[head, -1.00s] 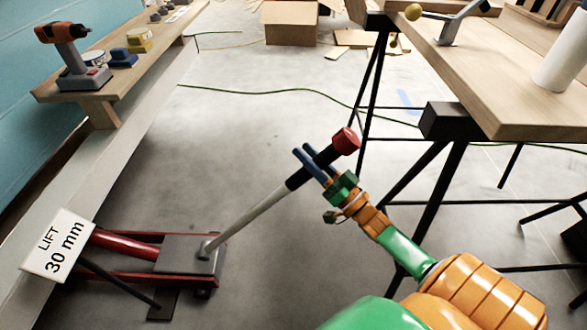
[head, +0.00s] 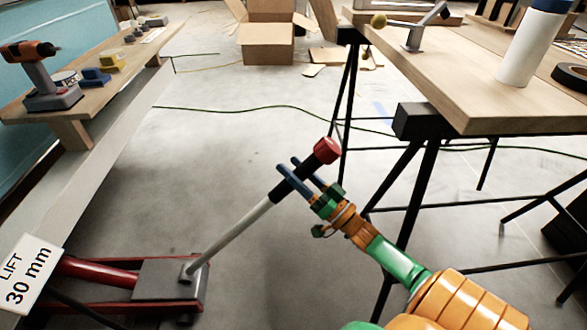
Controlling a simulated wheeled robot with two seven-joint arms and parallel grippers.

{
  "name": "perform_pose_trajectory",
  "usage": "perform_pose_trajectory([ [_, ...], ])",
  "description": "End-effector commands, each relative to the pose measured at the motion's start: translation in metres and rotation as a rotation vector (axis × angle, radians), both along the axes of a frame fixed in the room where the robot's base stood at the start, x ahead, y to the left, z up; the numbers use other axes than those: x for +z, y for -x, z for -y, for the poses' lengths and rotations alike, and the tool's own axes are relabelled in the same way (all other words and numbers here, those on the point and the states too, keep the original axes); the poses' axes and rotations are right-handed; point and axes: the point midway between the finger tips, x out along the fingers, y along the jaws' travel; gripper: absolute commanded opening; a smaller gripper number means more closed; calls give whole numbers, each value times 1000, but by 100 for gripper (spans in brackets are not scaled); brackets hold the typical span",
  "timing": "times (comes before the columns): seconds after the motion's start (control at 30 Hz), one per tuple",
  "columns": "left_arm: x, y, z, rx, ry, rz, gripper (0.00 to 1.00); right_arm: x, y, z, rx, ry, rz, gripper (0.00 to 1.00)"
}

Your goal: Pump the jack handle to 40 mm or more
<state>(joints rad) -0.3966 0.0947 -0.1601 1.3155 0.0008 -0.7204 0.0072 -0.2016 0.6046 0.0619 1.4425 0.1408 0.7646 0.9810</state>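The jack (head: 165,280) is a low red and grey floor jack at the lower left. A white sign at its left end (head: 27,280) reads "LIFT 30 mm". The jack handle (head: 235,235) is a grey rod slanting up to the right, with a black grip and a red end knob (head: 326,151). My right gripper (head: 290,180) is at the black grip, with its two blue fingers on either side of the grip just below the red knob. Whether the fingers press on it is too small to tell. My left gripper is not in view.
A workbench (head: 470,90) on black trestle legs stands at the right, close to the handle's upper end. A shelf (head: 75,125) with a drill (head: 40,80) runs along the left. A cardboard box (head: 268,42) stands at the back. The floor between is clear apart from a green cable (head: 240,109).

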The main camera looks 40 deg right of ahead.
Motion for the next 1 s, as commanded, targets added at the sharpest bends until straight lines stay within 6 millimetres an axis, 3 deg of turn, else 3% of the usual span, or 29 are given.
perform_pose_trajectory([
  [0.17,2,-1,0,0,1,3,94,-1,6,2,-1,-1,0,72],
  [0.5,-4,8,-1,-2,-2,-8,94,-27,62,15,-4,0,-2,72],
  [1.0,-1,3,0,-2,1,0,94,-30,64,15,-9,2,-11,72],
])
